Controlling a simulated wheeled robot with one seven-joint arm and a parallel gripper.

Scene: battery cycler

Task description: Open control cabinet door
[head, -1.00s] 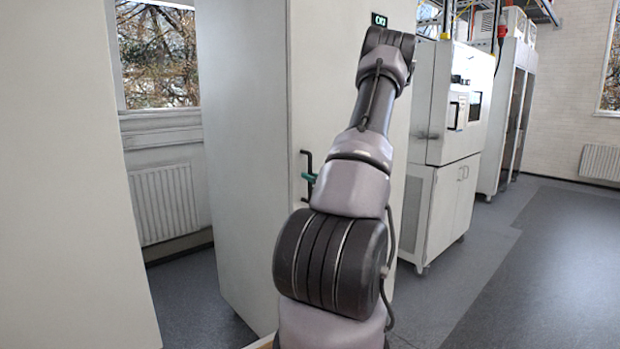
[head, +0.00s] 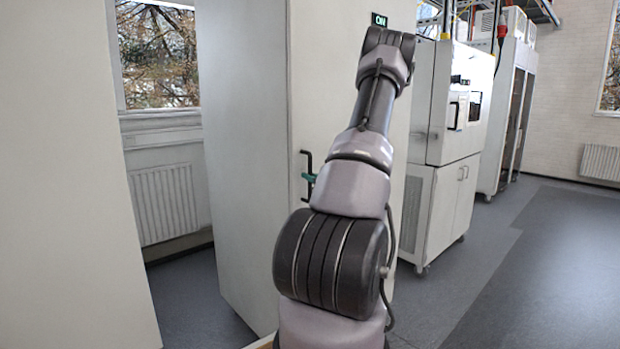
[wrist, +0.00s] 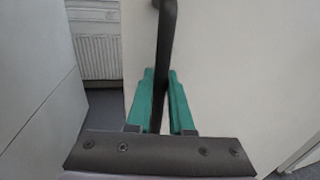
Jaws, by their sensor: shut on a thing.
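The control cabinet (head: 246,150) is a tall pale cabinet left of the picture's middle in the head view. Its door (head: 322,90) is the face behind my arm and looks closed. A dark bar handle (head: 307,160) stands upright near the door's left edge. In the wrist view the handle (wrist: 166,38) runs down between the green fingers of my gripper (wrist: 162,90). The fingers are shut on the handle. In the head view my arm hides much of the door, and only a bit of green finger shows at the handle.
A small display (head: 379,20) is at the door's top. A white test chamber (head: 456,110) on a base cabinet stands to the right. A radiator (head: 165,203) is under a window at left. A pale panel (head: 65,180) fills the left edge. Open floor (head: 545,275) lies at right.

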